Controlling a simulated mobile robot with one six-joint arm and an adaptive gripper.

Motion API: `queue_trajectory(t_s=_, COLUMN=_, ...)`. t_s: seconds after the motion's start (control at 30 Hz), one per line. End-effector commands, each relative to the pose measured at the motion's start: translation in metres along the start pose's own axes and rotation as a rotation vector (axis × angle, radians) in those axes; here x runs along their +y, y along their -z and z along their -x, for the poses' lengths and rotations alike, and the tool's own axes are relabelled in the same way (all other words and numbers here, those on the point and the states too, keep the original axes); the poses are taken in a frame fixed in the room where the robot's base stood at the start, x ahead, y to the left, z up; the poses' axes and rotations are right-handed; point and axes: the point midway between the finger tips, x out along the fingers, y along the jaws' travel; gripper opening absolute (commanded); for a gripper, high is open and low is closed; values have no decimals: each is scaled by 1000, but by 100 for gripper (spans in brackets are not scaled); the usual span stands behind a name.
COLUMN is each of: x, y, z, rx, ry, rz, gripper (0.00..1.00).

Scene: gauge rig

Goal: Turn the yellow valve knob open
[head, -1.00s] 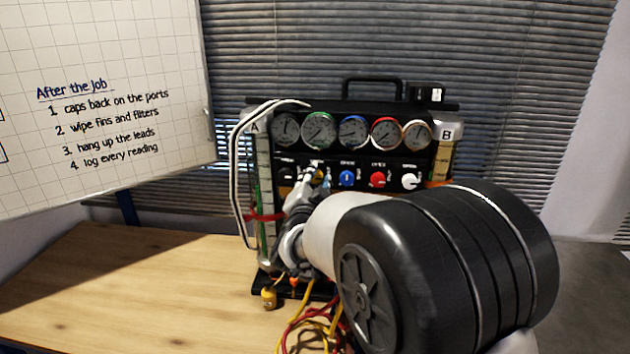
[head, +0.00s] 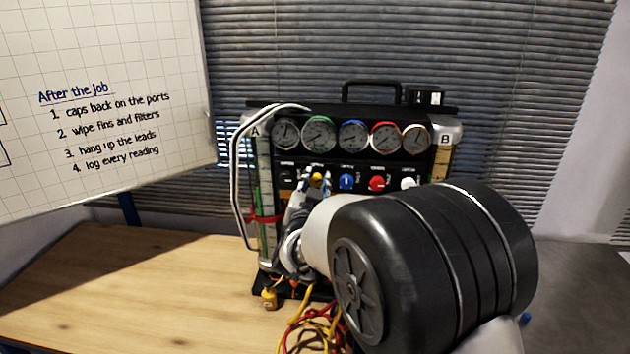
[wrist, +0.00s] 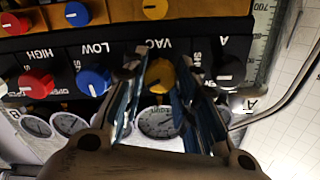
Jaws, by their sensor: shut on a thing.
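The yellow valve knob (wrist: 161,75) sits on the black panel under the label VAC in the wrist view, which sees the panel upside down. My gripper (wrist: 158,80) has one finger on each side of the knob and is shut on it. In the head view a little of the yellow knob (head: 317,177) shows at the tip of my gripper (head: 318,187). My arm hides the panel below it. The knob's exact turn is hard to read.
A blue knob (head: 346,182), a red knob (head: 377,184) and a white knob (head: 408,184) stand to the right. A black knob (wrist: 229,70) is close beside my fingers. Gauges line the panel above. White hoses (head: 236,185) hang at left, coloured leads (head: 312,325) below.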

Motion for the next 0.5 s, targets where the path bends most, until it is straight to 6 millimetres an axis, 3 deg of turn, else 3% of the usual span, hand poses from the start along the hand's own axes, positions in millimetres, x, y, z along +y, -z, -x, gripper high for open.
queue_trajectory(t_s=0.5, x=0, y=2, z=0, rx=0, ry=0, rz=492, gripper=3)
